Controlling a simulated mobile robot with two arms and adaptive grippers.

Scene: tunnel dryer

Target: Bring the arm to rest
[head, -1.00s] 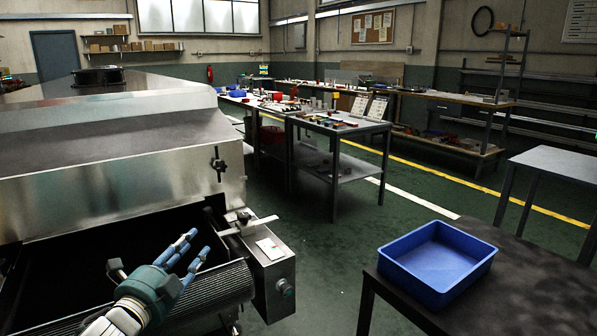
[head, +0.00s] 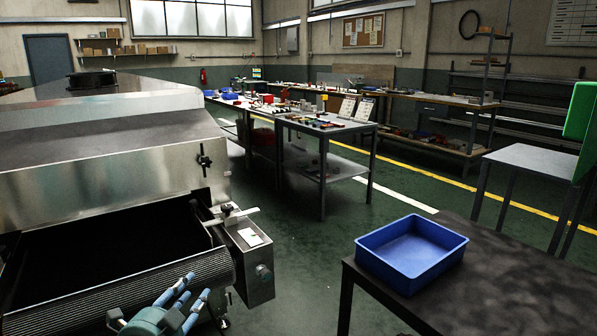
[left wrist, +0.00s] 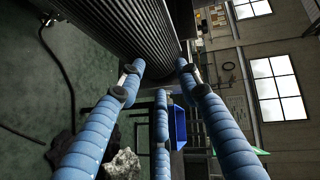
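My left gripper (head: 193,289) has blue segmented fingers and a teal body. In the head view it is at the bottom edge, in front of the ribbed conveyor belt (head: 120,284) of the metal dryer (head: 100,190). In the left wrist view the fingers of the left gripper (left wrist: 160,76) are spread, with nothing held between them. The ribbed belt's end shows above them there. My right gripper is in neither view.
A blue bin (head: 412,255) sits on a dark table (head: 500,290) at the right. A control box (head: 248,262) juts from the dryer's corner. A green object (head: 580,112) stands at the right edge. Open green floor lies between dryer and tables.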

